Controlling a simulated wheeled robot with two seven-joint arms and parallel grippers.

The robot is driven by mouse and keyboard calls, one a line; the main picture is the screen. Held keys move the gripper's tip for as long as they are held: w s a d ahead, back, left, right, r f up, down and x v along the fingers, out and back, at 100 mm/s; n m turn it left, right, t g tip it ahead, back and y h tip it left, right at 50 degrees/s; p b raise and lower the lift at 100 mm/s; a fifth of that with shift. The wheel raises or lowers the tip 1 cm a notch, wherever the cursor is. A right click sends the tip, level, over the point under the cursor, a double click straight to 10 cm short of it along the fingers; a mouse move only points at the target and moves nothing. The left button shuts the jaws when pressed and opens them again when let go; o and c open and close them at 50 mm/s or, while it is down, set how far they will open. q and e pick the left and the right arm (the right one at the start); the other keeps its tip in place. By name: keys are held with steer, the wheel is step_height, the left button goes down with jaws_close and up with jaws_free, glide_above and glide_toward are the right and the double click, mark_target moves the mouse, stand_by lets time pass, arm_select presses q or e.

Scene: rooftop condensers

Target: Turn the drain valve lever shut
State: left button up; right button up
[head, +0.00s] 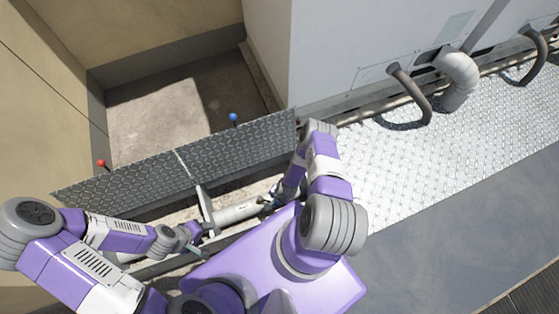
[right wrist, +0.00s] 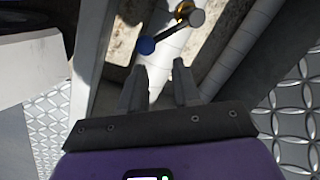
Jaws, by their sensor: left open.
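The valve lever shows in the right wrist view as a dark bar (right wrist: 172,29) with a blue end (right wrist: 146,46) and a grey round end. A brass-coloured part (right wrist: 184,9) shows by the grey end. It lies over a pale pipe (right wrist: 163,62), which also shows in the head view (head: 238,213). My right gripper (right wrist: 159,67) is open, its fingertips just short of the blue end and apart from it. In the head view the lever is too small to make out clearly. My left gripper (head: 197,245) is open and empty, left of the pipe.
A tread-plate panel (head: 225,145) stands along the trough behind the pipe. A blue ball (head: 233,117) and a red ball (head: 101,163) show at its upper edge. A grey condenser cabinet (head: 350,45) with curved hoses (head: 412,92) stands behind at right. Tread-plate floor (head: 390,165) is clear at right.

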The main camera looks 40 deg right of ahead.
steer(key=w+n, duration=0.1)
steer(key=n, duration=0.1)
steer(key=w+n+y, duration=0.1)
steer(key=n, duration=0.2)
steer(key=w+n+y, duration=0.1)
steer(key=n, duration=0.1)
steer(key=shift+a+r+b, duration=0.35)
steer(key=shift+a+r, duration=0.05)
jaws_close()
steer(key=w+d+r+n+g+b, duration=0.15)
steer(key=d+n, duration=0.35)
steer(key=n, duration=1)
steer(key=d+r+n+g+b, duration=0.15)
steer(key=d+n, duration=0.25)
steer(key=n, duration=1.1)
steer(key=shift+g, duration=0.3)
steer(key=b+x, duration=0.2)
steer(key=x, duration=0.7)
steer(key=shift+s+b, duration=0.2)
steer(key=shift+b, duration=0.15)
steer(key=a, duration=0.1)
steer(key=s+a+f, duration=0.1)
steer(key=shift+s+a, duration=0.15)
steer(key=shift+a, duration=0.15)
steer(key=shift+s+a+f, duration=0.1)
steer(key=shift+s+a, duration=0.1)
steer(key=shift+a, duration=0.25)
